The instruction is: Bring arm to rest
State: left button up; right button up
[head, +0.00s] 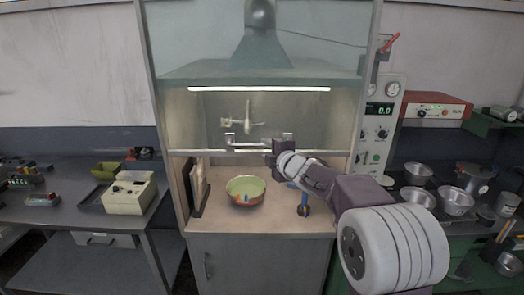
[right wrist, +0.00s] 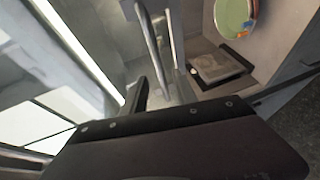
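My right arm reaches in from the lower right of the head view to the fume hood. Its gripper (head: 268,145) is at the lower edge of the raised sash, beside a pale horizontal handle bar (head: 247,144). In the right wrist view the dark gripper body fills the bottom, with a metal bar (right wrist: 150,40) just beyond it. I cannot tell whether the fingers are open or touch the bar. My left gripper is not in view.
A green-lined bowl (head: 246,183) stands on the hood floor (head: 270,221), also seen in the right wrist view (right wrist: 236,14). A framed panel (head: 199,187) stands left, a blue upright item (head: 304,202) right. Metal pans (head: 455,200) crowd the right bench. A beige box (head: 129,195) sits left.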

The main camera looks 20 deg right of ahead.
jog(key=v, duration=0.2)
jog(key=shift+s, duration=0.35)
